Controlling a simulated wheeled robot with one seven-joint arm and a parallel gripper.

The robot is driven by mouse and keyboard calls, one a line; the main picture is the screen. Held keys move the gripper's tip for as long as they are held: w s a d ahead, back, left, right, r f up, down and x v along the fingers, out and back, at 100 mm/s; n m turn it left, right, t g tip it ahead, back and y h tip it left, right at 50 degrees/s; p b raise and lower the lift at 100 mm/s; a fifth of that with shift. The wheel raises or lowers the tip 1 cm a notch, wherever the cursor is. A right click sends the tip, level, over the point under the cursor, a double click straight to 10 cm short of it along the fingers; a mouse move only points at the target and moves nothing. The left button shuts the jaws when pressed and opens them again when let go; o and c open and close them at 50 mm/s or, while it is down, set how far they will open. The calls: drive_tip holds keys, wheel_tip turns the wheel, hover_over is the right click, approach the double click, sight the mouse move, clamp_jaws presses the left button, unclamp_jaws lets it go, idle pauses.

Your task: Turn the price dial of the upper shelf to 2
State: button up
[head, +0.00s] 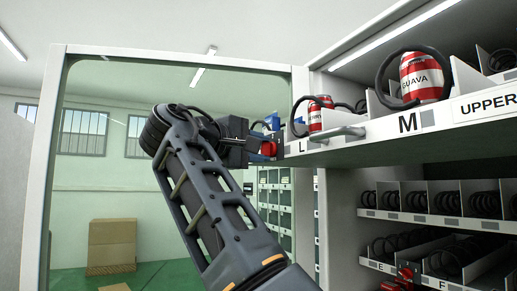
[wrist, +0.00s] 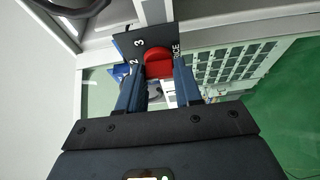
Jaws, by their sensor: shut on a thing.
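The price dial is a red knob (head: 269,148) at the left end of the upper shelf (head: 375,143), whose front edge carries the letters L and M and the word UPPER. In the wrist view the red knob (wrist: 158,65) stands on a black plate (wrist: 150,38) with 3, 2 and part of the word PRICE readable. My gripper (head: 262,149) reaches the dial from the left. In the wrist view its two fingers (wrist: 159,75) lie on either side of the knob, shut on it. The dial's pointer and its exact setting cannot be made out.
Red-and-white cans (head: 424,76) and black coils stand on the upper shelf. A grey handle (head: 338,134) juts from its front. The open glass door (head: 110,165) is behind my arm; boxes (head: 111,246) stand beyond.

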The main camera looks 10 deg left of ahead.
drive_tip(key=shift+a, duration=0.1)
drive_tip(key=o, duration=1)
drive_tip(key=shift+o, duration=0.2)
drive_tip(key=b+v, duration=0.2)
drive_tip(key=v, duration=0.5)
drive_tip(key=shift+s+a, duration=0.25)
drive_tip(key=shift+s, duration=0.05)
drive_tip(key=shift+f, duration=0.1)
